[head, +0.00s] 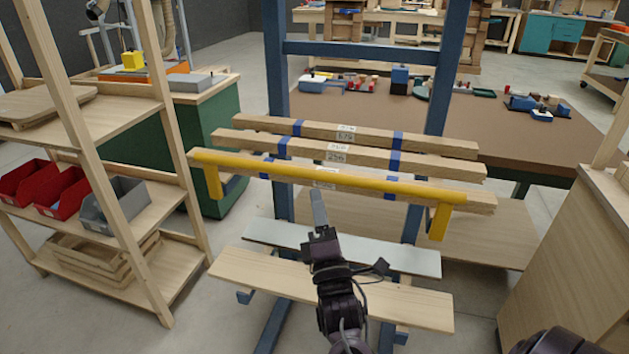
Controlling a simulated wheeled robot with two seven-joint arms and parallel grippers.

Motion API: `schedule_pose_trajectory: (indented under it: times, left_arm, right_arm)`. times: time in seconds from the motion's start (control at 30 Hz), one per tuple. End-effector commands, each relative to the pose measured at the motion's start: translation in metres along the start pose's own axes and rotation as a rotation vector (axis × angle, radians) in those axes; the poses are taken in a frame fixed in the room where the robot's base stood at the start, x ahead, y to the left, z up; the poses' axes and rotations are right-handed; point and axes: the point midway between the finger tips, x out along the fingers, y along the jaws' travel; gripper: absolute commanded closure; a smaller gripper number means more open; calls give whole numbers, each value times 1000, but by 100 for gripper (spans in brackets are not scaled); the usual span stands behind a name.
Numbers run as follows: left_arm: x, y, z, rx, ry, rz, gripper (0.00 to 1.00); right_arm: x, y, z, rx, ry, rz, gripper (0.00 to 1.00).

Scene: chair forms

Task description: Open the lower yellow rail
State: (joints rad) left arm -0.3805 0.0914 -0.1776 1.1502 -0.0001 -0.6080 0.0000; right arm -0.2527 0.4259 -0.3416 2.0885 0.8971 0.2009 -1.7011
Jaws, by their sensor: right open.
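One yellow rail (270,171) runs across the front of a blue rack, with a short yellow leg hanging down at each end. No second yellow rail shows. My right gripper (318,208) comes up from the bottom middle, with its fingers pointing up at the rail's middle. Its tips show just below the rail in the picture, with no clear contact. It is open and holds nothing; the fingers overlap in this view. My left gripper is not in view.
Several wooden boards (355,152) with white labels and blue bands rest on the rack (278,75). Lower boards (330,292) jut out under my right arm. A wooden shelf with bins (120,197) stands left, a wooden cabinet (570,260) right, a brown worktable (540,145) behind.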

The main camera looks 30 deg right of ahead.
Motion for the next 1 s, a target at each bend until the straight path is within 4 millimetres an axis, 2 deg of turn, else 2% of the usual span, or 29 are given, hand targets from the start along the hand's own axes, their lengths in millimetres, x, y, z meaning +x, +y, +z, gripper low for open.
schedule_pose_trajectory:
  times: [0.03, 0.13, 0.4, 0.6, 0.93, 1.0]
  left_arm:
    - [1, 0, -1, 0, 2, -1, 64]
    - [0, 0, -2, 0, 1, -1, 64]
    - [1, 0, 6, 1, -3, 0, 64]
    - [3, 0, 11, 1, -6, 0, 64]
    - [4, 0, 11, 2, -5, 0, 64]
    - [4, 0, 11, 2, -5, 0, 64]
  right_arm:
    - [2, 8, 4, -11, -12, 19, 59]
    - [10, 16, 7, -24, -24, 34, 59]
    - [53, 18, 8, -24, -25, 33, 59]
    - [75, 18, 9, -23, -24, 31, 59]
    - [80, 17, 8, -22, -22, 29, 59]
    - [80, 17, 8, -22, -22, 29, 65]
